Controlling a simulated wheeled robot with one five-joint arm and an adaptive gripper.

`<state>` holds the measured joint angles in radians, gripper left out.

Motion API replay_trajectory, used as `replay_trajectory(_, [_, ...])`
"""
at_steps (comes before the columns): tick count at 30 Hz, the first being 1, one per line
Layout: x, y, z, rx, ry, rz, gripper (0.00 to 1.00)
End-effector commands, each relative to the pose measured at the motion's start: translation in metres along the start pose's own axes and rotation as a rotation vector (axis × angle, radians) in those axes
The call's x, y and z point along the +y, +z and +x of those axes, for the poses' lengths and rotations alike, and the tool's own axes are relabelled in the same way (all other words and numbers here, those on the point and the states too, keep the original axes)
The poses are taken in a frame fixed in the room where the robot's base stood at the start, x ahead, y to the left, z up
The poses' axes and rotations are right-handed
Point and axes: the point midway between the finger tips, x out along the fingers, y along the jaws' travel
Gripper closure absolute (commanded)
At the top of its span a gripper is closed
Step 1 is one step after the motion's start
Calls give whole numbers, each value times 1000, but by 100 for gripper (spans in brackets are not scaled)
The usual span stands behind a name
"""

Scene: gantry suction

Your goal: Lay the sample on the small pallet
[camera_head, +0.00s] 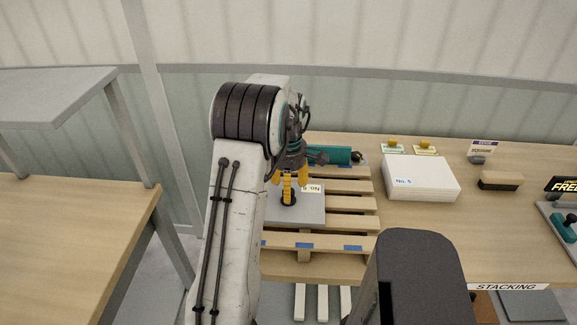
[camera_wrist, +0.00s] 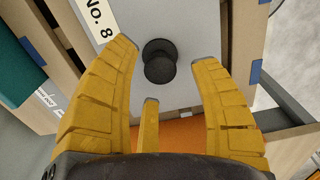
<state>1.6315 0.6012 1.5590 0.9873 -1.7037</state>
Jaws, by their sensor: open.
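A grey plate (camera_head: 312,214) with a white "No. 8" label and a black knob (camera_wrist: 160,62) appears to lie flat on the wooden slatted pallet (camera_head: 350,204); I take it for the sample. My gripper (camera_head: 295,191) points down over the plate. In the wrist view my gripper (camera_wrist: 167,55) is open, its yellow fingers spread on either side of the knob and a third below it, with gaps to the knob. In the head view my arm hides the plate's left side. Whether the fingertips touch the plate, I cannot tell.
A teal tool (camera_head: 337,155) lies at the pallet's far end. Right of the pallet stand a white "No. 5" block (camera_head: 420,177), a brush-like block (camera_head: 500,180) and small yellow-topped items (camera_head: 425,145). A second table (camera_head: 80,235) stands left, across a gap.

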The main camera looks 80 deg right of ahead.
Motion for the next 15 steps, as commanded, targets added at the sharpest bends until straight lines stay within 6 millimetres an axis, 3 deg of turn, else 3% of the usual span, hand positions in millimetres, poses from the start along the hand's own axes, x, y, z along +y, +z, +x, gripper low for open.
replay_trajectory(6, [1, 0, -40, -1, 5, 0, 43])
replay_trajectory(15, [1, 0, -77, 0, 3, 0, 43])
